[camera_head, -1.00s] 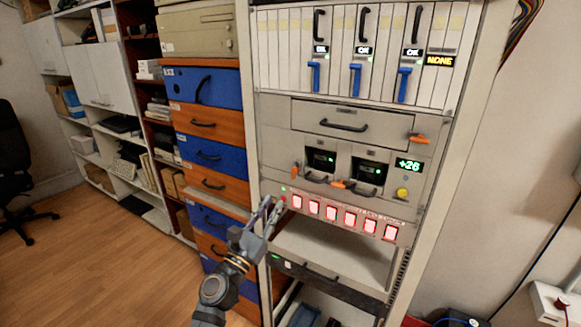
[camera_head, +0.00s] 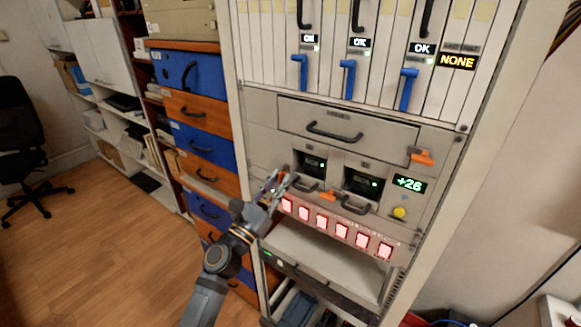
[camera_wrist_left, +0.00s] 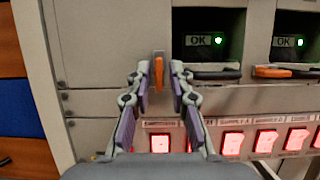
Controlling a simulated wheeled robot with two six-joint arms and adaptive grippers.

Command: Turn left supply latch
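The left supply latch (camera_wrist_left: 159,75) is a small upright orange lever on the grey panel, left of the left supply unit (camera_wrist_left: 207,38). That unit has a lit OK display and a dark handle, and it also shows in the head view (camera_head: 311,164). My left gripper (camera_wrist_left: 160,72) is open, with one fingertip on each side of the latch in the wrist view; contact cannot be told. In the head view the left gripper (camera_head: 279,181) is at the panel's left edge and hides most of the latch. My right gripper is out of view.
The right supply unit (camera_head: 362,182) has its own orange latch (camera_head: 330,194), lying sideways. A row of red lit switches (camera_head: 323,222) runs just below. A drawer with a dark handle (camera_head: 335,132) is above. Blue and orange drawers (camera_head: 195,75) stand left of the rack.

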